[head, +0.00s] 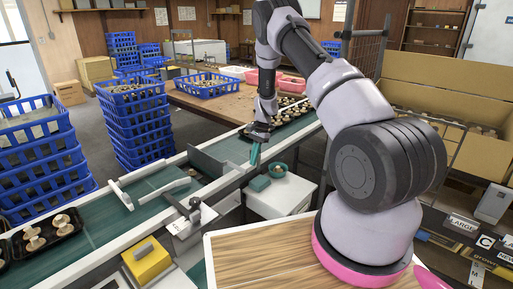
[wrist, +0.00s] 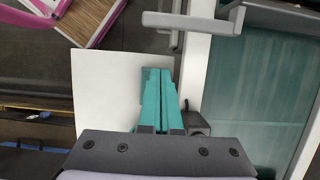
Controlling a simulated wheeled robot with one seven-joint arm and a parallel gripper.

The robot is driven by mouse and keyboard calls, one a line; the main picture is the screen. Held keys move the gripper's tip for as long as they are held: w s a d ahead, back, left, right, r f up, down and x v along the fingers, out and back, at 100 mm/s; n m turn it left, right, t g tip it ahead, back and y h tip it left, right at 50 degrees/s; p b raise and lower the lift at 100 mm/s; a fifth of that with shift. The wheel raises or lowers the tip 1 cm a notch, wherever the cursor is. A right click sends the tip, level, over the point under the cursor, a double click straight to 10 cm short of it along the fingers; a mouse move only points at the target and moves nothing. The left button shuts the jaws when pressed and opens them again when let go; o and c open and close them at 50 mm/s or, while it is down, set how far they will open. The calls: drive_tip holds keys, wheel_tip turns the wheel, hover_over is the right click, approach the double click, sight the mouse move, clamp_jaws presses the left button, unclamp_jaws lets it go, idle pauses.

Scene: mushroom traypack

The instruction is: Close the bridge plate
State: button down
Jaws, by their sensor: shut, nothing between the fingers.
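My gripper (head: 255,154) hangs over the near rail of the conveyor (head: 110,222), right of the middle of the head view. Its teal fingers are together and empty, pointing down; they also show in the wrist view (wrist: 157,72). A grey plate (head: 211,166), probably the bridge plate, stands tilted up across the conveyor, left of my gripper and apart from it. Its hinge and lower edge are hard to make out. In the wrist view, a grey bar with a bracket (wrist: 190,22) lies beyond the fingertips; I cannot tell whether it belongs to the plate.
A white cabinet (head: 284,200) stands below my gripper. Pale guide rails (head: 163,192) and a yellow box (head: 147,262) are at the conveyor's left part. Blue crates (head: 140,125) are stacked behind it. A cardboard box (head: 430,85) is at right.

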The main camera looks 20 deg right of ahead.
drive_tip(key=shift+s+a+r, duration=0.1)
drive_tip(key=shift+s+a, duration=0.5)
drive_tip(key=shift+a, duration=0.25)
drive_tip(key=shift+s+a, duration=0.55)
drive_tip(key=shift+a, duration=0.3)
drive_tip(key=shift+s+a+r, duration=0.1)
drive_tip(key=shift+a+r, duration=0.05)
drive_tip(key=shift+s+a+r+h, duration=0.1)
drive_tip(key=shift+a+h, duration=0.05)
drive_tip(key=shift+h, duration=0.25)
